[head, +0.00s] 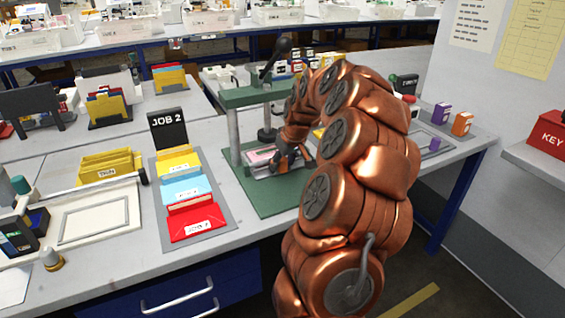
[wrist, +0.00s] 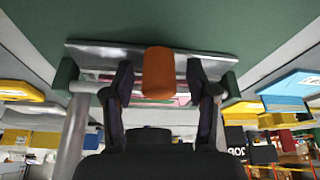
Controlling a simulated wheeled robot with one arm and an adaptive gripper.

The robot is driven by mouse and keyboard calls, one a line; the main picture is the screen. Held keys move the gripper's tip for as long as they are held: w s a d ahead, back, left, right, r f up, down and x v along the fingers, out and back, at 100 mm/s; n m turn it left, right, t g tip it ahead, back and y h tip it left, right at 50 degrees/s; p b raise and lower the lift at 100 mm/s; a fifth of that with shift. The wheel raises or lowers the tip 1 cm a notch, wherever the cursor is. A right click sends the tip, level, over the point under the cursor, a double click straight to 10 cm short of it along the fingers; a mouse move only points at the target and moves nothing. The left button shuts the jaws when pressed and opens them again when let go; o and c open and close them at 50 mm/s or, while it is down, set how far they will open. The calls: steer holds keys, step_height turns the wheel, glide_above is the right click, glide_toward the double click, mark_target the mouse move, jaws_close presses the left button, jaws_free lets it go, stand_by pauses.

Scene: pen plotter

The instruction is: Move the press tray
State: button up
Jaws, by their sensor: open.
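The press (head: 236,97) is a green frame on a green base with a black-knobbed lever. Its press tray (head: 258,156) sits low between the posts and shows a pink top. In the wrist view, which looks upside down, the tray's metal edge (wrist: 100,53) carries an orange handle (wrist: 158,74). My gripper (wrist: 158,92) is open, with one dark finger on each side of the handle. I cannot tell whether either finger touches it.
A JOB 2 board (head: 168,129) stands behind a grey rack of yellow, blue and red folders (head: 190,190), left of the press. A framed white panel (head: 95,222) lies further left. Purple (head: 441,113) and orange (head: 462,124) boxes stand at the right. Some green base before the press is clear.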

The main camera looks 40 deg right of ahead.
jaws_close()
stand_by(0.4)
